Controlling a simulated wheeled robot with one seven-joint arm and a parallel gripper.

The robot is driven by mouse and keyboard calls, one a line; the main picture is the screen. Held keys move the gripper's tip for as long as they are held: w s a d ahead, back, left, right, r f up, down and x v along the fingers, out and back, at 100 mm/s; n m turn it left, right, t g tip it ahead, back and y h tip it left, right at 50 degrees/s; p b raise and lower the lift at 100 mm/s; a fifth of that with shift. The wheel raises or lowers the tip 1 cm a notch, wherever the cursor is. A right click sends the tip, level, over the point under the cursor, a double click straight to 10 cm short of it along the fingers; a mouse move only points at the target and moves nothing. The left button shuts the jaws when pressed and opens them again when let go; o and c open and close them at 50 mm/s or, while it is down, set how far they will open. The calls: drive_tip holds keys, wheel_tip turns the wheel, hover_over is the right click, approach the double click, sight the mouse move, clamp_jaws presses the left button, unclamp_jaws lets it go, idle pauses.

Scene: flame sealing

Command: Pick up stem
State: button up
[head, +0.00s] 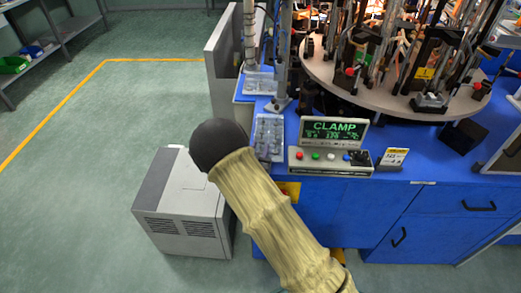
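I cannot make out a stem for certain in the head view. My arm, in a beige fabric sleeve with a dark rounded part at its upper end, crosses the lower middle of the picture. My gripper does not show, so I cannot see whether it holds anything. The round carousel table (322,76) at the upper right carries several metal fixtures, too small and crowded to tell whether a stem is among them.
A grey box unit (168,222) stands on the floor left of my arm. A shelf with bins (15,65) is far left; open floor lies between.

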idle(0.4)
clamp_jaws()
drive_tip(key=shift+r, duration=0.15)
wheel_tip(320, 180, up, 10)
idle(0.6)
idle(0.4)
